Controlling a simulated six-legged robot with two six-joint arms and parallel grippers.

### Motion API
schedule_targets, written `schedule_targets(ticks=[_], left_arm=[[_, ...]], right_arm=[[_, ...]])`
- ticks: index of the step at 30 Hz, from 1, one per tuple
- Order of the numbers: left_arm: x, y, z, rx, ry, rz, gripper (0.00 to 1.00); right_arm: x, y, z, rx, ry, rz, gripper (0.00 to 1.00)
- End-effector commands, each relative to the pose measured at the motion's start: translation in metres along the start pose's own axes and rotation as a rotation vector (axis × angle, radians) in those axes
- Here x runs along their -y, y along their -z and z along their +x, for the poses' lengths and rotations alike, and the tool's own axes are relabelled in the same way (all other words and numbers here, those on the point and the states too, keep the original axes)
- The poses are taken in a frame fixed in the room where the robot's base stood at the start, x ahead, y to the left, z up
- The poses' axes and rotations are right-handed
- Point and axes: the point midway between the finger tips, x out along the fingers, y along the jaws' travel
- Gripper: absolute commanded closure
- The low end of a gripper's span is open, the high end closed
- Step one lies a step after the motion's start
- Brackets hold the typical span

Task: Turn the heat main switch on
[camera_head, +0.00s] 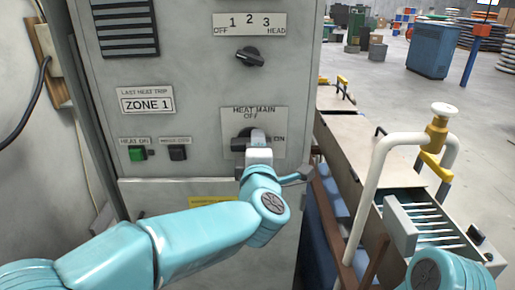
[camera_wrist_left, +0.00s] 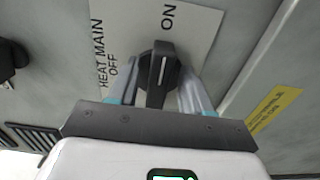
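The heat main switch is a black rotary knob (camera_wrist_left: 157,75) on the grey cabinet panel, under the label HEAT MAIN, with OFF above it and ON to its right. It also shows in the head view (camera_head: 238,145), partly hidden by my gripper. In the wrist view its ridge and pale line point towards ON. My left gripper (camera_head: 258,138) is at the switch. Its two fingers (camera_wrist_left: 158,90) stand on either side of the knob, with narrow gaps seeming to show beside the ridge; contact is hard to see. My right arm shows only a turquoise joint at the lower right.
A selector knob (camera_head: 249,57) sits above the switch. A green HEAT ON button (camera_head: 137,153) and a black button (camera_head: 177,153) are at its left. Right of the cabinet is a machine with a white pipe frame (camera_head: 375,180).

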Motion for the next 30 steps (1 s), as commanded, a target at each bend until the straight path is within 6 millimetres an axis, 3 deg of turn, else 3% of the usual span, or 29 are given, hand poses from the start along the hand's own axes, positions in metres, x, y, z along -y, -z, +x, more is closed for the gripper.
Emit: schedule_targets(ticks=[5,8,21,25,30], left_arm=[[0.0,0.0,-0.004,0.001,-0.001,-0.002,0.51],[0.001,-0.001,-0.018,0.002,-0.001,-0.003,0.51],[0.001,-0.001,-0.128,0.003,-0.003,-0.002,0.51],[0.0,-0.001,-0.15,0.003,-0.002,-0.001,0.51],[0.0,0.0,-0.162,0.0,-0.001,0.0,0.51]], right_arm=[[-0.001,0.0,0.002,0.0,0.0,0.0,1.0],[-0.002,0.0,0.006,0.0,0.0,0.0,1.0],[-0.01,0.001,0.028,0.0,0.0,0.0,1.0],[-0.011,0.001,0.03,0.0,0.0,0.0,1.0],[-0.011,0.001,0.031,0.0,0.0,0.0,1.0]])
